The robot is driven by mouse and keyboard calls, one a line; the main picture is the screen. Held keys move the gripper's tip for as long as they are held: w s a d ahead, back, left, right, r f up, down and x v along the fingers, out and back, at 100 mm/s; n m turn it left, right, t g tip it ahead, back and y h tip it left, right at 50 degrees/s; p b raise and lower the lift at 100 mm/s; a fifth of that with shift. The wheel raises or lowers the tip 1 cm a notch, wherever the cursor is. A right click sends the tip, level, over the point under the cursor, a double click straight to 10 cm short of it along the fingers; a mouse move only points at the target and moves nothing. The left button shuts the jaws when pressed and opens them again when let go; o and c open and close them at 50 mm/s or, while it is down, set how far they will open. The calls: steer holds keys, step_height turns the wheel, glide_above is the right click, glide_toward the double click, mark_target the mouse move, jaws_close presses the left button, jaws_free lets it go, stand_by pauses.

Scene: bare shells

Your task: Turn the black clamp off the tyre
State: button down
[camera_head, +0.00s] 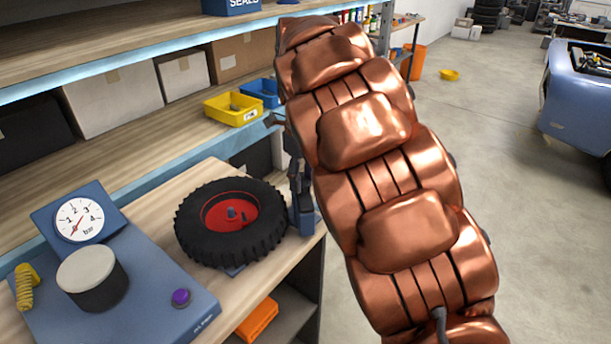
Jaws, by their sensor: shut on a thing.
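The black tyre (189,232) with a red rim lies flat on the wooden bench, on the left of my copper-coloured arm. A blue-grey post (304,216) stands at its right edge. The black clamp (297,178) shows only as a narrow dark strip above this post, beside the tyre's right side. My gripper (288,143) is mostly hidden behind my arm. Only dark parts of it show at the arm's left edge, and it is shut on the clamp. The contact itself and the clamp's far side are hidden.
A blue inflator unit with a pressure gauge (79,219), a black-and-white knob (90,279) and a purple button (180,297) sits at the bench's left. Shelves behind hold a yellow bin (233,109) and boxes. Open floor lies right, near a blue car (580,105).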

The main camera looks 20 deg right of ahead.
mark_target(302, 181)
steer(key=c, duration=0.7)
jaws_free()
steer(key=shift+r, duration=0.15)
steer(key=shift+w+r, duration=0.1)
steer(key=shift+r, duration=5.75)
steer(key=s+f+n, duration=0.6)
steer(key=s+n, duration=0.3)
steer(key=s, duration=0.2)
steer(key=s+a+f+n+g, duration=0.1)
steer(key=s+f+n, duration=0.5)
steer(key=s+n, duration=0.4)
steer(key=s+f+n, duration=0.6)
steer(key=s+n, duration=0.4)
steer(key=s, duration=0.3)
steer(key=shift+s+a+g, duration=0.35)
steer(key=shift+a+g, duration=0.05)
